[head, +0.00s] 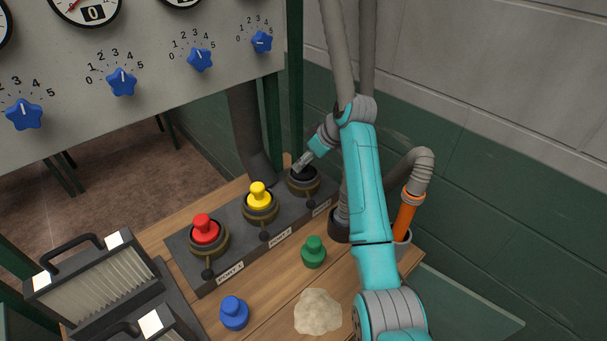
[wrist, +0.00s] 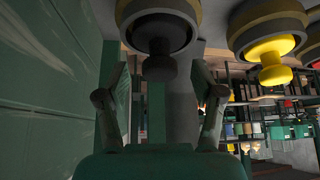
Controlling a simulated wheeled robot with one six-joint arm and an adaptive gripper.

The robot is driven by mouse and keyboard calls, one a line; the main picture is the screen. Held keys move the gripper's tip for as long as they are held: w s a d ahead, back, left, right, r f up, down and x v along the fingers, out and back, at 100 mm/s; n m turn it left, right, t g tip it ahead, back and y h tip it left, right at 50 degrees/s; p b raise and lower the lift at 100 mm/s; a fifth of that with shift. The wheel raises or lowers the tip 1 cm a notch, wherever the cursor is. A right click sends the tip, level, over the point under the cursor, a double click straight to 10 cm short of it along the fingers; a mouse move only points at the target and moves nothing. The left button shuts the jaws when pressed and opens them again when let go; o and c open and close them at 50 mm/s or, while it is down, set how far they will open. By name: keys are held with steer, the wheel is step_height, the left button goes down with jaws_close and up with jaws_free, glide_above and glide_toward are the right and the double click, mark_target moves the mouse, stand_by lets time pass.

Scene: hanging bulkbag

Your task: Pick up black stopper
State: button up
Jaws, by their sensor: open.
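The black stopper sits in the rightmost port of the grey block in the head view, partly hidden by my gripper (head: 303,162). In the wrist view the black stopper (wrist: 160,66) hangs from its ringed port at the top of the picture. My gripper also shows in the wrist view (wrist: 158,100), its two fingers apart. The black stopper appears beyond the fingertips, roughly centred between them. I cannot tell whether any finger touches it. Nothing is held between the fingers.
A yellow stopper (head: 258,194) and a red stopper (head: 205,230) sit in the other ports. A green stopper (head: 313,252), a blue stopper (head: 235,313) and a beige lump (head: 318,312) lie on the wooden table. An orange-ended hose (head: 405,212) stands right of my arm.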

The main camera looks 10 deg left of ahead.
steer(key=shift+x, duration=1.2)
jaws_close()
steer(key=shift+r, duration=0.1)
